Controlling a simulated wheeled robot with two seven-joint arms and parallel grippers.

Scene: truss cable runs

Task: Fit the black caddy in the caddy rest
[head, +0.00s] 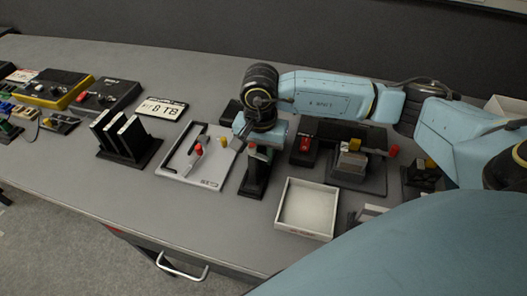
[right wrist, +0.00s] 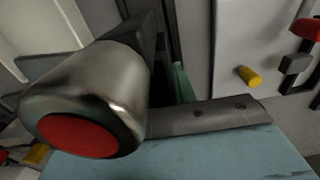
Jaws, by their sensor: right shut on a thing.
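My right gripper (head: 258,148) points down at the middle of the table in the head view, and its fingers are largely hidden. It is shut on a dark upright piece, which seems to be the black caddy (head: 257,175). A dark base (head: 250,191) shows at its foot and may be the caddy rest. I cannot tell whether the caddy is seated or held just above it. In the right wrist view, a metallic cylinder with a red end (right wrist: 85,105) stands close to the gripper and hides part of the grip. My left gripper is not in view.
A white panel (head: 209,177) with red and yellow knobs lies just left of the gripper. An open white tray (head: 307,209) is at the front right. A black rack (head: 128,147) with upright slabs stands left. A dark fixture (head: 357,180) is right. Bare table lies front left.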

